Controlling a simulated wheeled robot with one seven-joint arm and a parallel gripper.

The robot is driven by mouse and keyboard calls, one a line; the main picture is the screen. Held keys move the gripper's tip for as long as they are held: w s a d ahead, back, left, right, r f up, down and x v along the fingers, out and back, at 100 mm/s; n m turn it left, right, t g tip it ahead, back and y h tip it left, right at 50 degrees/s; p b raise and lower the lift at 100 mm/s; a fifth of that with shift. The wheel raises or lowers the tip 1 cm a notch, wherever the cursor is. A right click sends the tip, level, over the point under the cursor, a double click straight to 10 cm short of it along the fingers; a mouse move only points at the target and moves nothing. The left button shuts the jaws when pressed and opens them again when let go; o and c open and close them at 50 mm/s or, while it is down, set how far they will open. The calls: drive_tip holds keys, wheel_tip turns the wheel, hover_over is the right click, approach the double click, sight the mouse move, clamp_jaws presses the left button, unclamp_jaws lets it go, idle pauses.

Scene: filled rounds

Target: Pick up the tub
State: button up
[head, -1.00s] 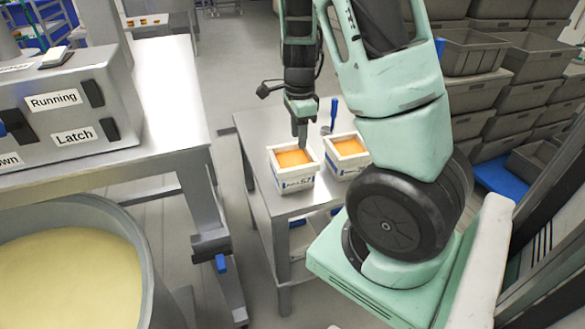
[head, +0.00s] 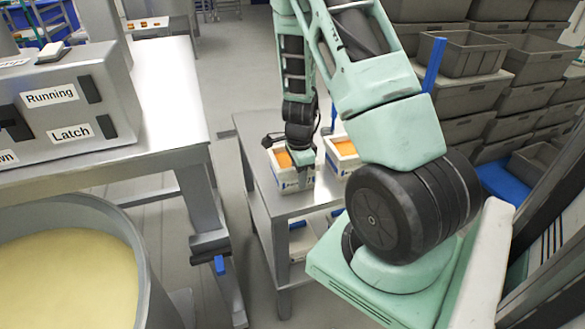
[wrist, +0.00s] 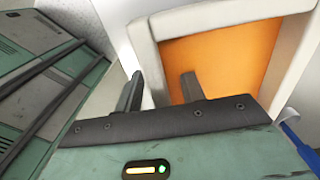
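A white square tub (head: 285,187) with orange contents stands on a small metal table, partly hidden by my arm. A second similar tub (head: 343,160) stands just behind it to the right. My gripper (head: 303,172) is low over the near tub. In the wrist view, my gripper (wrist: 162,84) has its two fingers apart, one on each side of a tub's white wall (wrist: 149,62). One finger is over the orange contents (wrist: 225,60), the other outside the rim. Whether either finger touches the wall cannot be told.
The metal table (head: 262,200) has bare top at its left and front. A steel bench with a labelled machine (head: 60,105) stands left, above a large vat (head: 65,265) of yellow stuff. Stacked grey crates (head: 465,60) fill the right. A blue handle shows in the wrist view (wrist: 300,145).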

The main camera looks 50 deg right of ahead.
drive_tip(key=shift+f, duration=0.25)
clamp_jaws()
drive_tip(key=shift+r, duration=0.1)
idle(1.2)
